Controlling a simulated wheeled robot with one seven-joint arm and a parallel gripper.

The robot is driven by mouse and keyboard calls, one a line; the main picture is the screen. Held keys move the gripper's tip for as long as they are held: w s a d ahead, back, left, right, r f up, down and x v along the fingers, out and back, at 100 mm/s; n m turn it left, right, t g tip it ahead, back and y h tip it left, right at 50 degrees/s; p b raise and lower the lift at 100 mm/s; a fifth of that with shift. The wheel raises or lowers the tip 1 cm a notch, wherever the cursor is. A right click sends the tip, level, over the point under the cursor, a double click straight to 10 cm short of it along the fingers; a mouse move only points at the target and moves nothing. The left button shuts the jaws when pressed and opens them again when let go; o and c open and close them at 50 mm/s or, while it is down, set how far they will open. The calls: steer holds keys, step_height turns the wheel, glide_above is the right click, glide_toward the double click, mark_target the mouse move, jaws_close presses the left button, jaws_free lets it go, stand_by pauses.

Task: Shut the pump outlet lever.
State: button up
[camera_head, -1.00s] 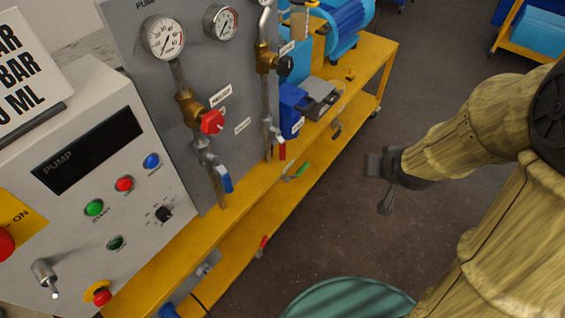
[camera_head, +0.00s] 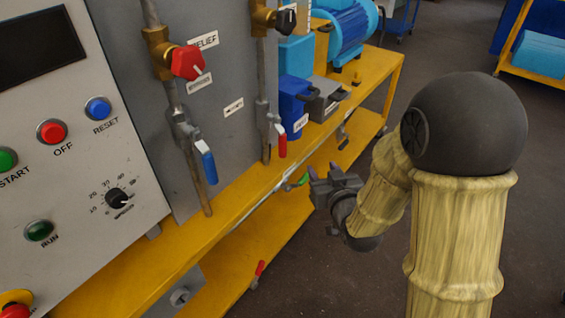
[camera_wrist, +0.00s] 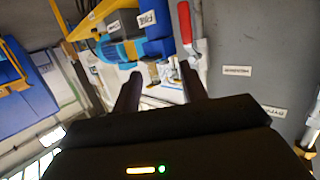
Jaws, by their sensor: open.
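Several levers show in the head view, and I cannot read which is the pump outlet lever. A blue-handled lever (camera_head: 206,162) hangs on the left pipe of the grey panel. A red-handled lever (camera_head: 281,141) hangs on the pipe to its right. A green-handled lever (camera_head: 303,180) sits low by the bench's front edge, close to my gripper (camera_head: 332,188). My gripper is in front of the bench, apart from the panel levers. In the wrist view, a red handle (camera_wrist: 185,24) lies beyond my open, empty fingers (camera_wrist: 160,84).
A red-tipped lever (camera_head: 258,270) is on the lower shelf. A red knob (camera_head: 188,62) and the button panel (camera_head: 75,150) are at left. A blue motor (camera_head: 347,30) stands on the yellow bench (camera_head: 360,95). Dark open floor (camera_head: 310,275) lies before the bench.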

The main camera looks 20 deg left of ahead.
steer(key=s+a+f+n+t+y+b, duration=0.1)
steer(key=a+f+y+b, duration=0.1)
steer(key=a+f+b, duration=0.2)
steer(key=shift+s+f+y+b, duration=0.2)
steer(key=shift+f+y+b, duration=0.2)
steer(key=shift+f+b, duration=0.25)
steer(key=shift+a, duration=0.15)
